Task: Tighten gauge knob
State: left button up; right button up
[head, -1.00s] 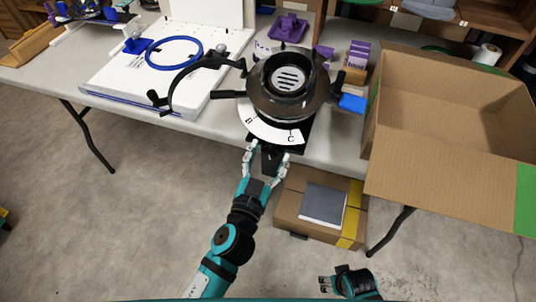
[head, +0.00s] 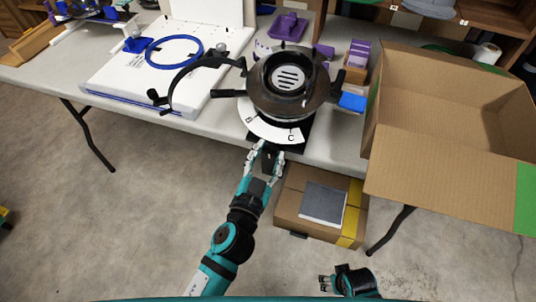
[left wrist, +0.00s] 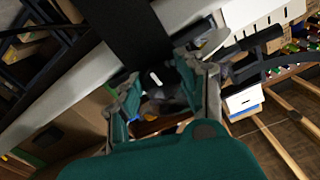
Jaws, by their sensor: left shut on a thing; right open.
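The round black gauge device (head: 285,82) stands at the table's front edge in the head view, with a white lettered scale (head: 272,131) in front. A dark knob piece (head: 268,159) sticks out below the scale, beyond the table edge. My left gripper (head: 266,155) is shut on this knob, one finger on each side. In the left wrist view my left gripper's fingers (left wrist: 157,78) stand either side of a dark, shadowed area; the contact itself is unclear there. My right gripper (head: 324,284) is open and empty, low over the floor, away from the table.
An open cardboard box (head: 450,110) stands on the right, its flap overhanging. A closed box (head: 290,218) sits below the table edge near my left gripper. A white board with a blue ring (head: 174,52) lies left. A blue block (head: 352,102) lies right of the gauge.

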pick_arm(q)
jog(key=o, duration=1.2)
jog(key=shift+c, duration=0.2)
jog(key=shift+s, duration=0.2)
jog(key=v, duration=1.1)
jog(key=shift+s, duration=0.3)
jog(key=shift+a, duration=0.15)
